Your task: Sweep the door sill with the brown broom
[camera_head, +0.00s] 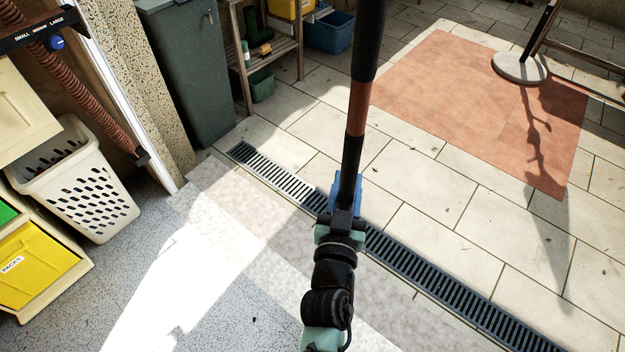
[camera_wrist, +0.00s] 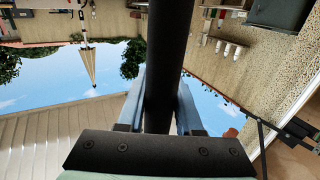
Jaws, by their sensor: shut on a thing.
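My gripper (camera_head: 347,188) has blue fingers and is shut on a long black pole with a red-brown band, apparently the brown broom's handle (camera_head: 355,120). The pole rises nearly upright from the fingers past the top edge of the head view. In the wrist view the dark handle (camera_wrist: 168,45) runs between the blue fingers (camera_wrist: 162,88). No broom head or bristles show in either view. The door sill (camera_head: 232,203) is a pale strip running diagonally between the speckled indoor floor and the drain outside. My gripper and wrist hide part of it.
A dark slotted drain (camera_head: 440,282) runs along the sill's outer side. A white slatted basket (camera_head: 80,180) and yellow bin (camera_head: 38,262) stand left. A dark green bin (camera_head: 188,70) and wooden shelf (camera_head: 268,50) stand beyond the door frame. Paving (camera_head: 480,235) at right is mostly clear.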

